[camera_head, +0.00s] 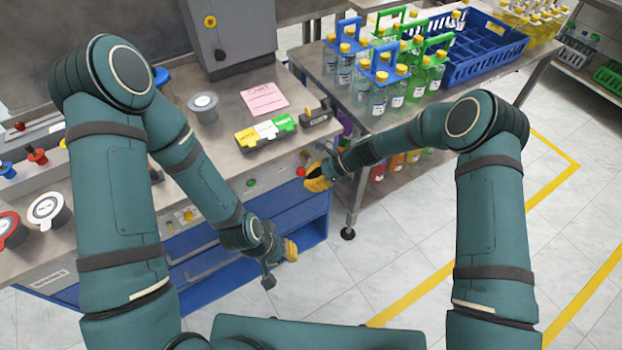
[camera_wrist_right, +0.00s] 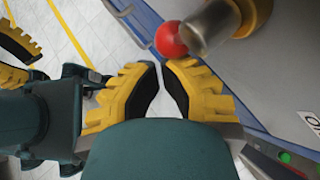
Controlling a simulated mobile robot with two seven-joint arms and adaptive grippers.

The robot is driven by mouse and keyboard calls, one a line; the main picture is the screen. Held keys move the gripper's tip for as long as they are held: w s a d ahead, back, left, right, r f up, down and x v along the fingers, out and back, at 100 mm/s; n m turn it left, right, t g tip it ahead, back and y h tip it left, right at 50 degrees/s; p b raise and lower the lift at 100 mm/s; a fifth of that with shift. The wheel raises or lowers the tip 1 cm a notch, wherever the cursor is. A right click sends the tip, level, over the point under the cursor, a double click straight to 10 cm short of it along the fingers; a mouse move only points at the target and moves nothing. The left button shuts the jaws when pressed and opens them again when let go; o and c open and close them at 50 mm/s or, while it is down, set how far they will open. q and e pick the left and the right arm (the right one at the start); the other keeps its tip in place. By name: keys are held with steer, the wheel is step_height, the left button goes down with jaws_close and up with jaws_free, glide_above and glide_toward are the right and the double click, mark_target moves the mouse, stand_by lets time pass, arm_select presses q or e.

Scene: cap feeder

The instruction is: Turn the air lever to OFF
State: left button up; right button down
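The air lever shows in the right wrist view as a red ball knob (camera_wrist_right: 172,39) on a metal shaft (camera_wrist_right: 208,27) that runs to a yellow hub at the top edge. In the head view, its red knob (camera_head: 301,171) is on the bench front, just left of my right gripper (camera_head: 318,178). In the wrist view my right gripper (camera_wrist_right: 161,66) has its fingertips almost together, with nothing between them, just short of the knob. My left gripper (camera_head: 282,253) hangs low before the blue drawers; its finger opening is unclear.
A white label (camera_wrist_right: 312,122), partly cut off, and a green button (camera_wrist_right: 285,157) are on the panel. The bench (camera_head: 225,158) carries colored blocks and a pink note (camera_head: 264,99). A side table holds bottle carriers and a blue crate (camera_head: 484,67).

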steer(key=shift+r+p, duration=0.35)
steer(key=shift+r, duration=0.35)
steer(key=w+d+f, duration=0.1)
steer(key=d+f, duration=0.2)
steer(key=d, duration=0.9)
steer(key=shift+w+d, duration=0.35)
steer(key=shift+w, duration=0.05)
steer(key=shift+b, duration=0.3)
